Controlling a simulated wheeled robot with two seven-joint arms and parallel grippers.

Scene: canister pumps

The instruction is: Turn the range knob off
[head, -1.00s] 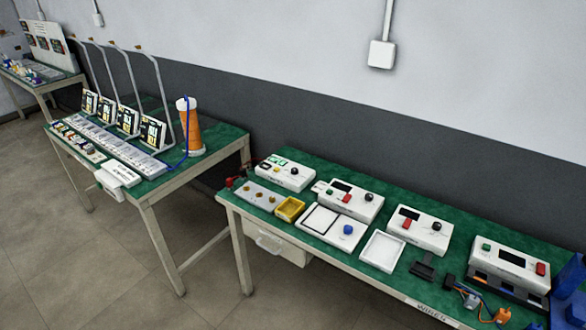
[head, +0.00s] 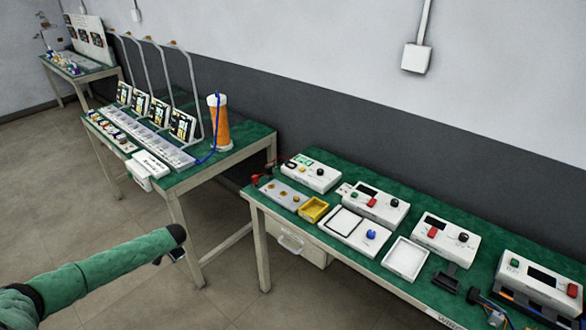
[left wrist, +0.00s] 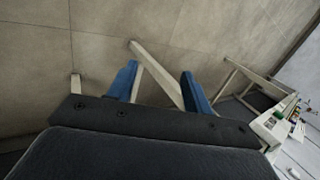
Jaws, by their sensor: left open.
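Several white instrument boxes stand on the right green table. One box (head: 312,178) has a black knob (head: 320,172) and a green panel. A second box (head: 372,213) has a black knob (head: 394,203), a dark display and a red button. A third box (head: 441,245) has a black knob (head: 463,237) and a red button. A blue knob (head: 371,235) sits on a flat white panel. Labels are too small to tell which is the range knob. My left gripper (left wrist: 160,68) is open and empty over the floor, apart from the tables. My right gripper is not in view.
The right table (head: 405,287) has a yellow tray (head: 314,209), a white tray (head: 404,259) and a fourth box (head: 541,279). The left table (head: 230,158) holds panels, stands and an orange cylinder (head: 216,130). Open floor lies before both tables.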

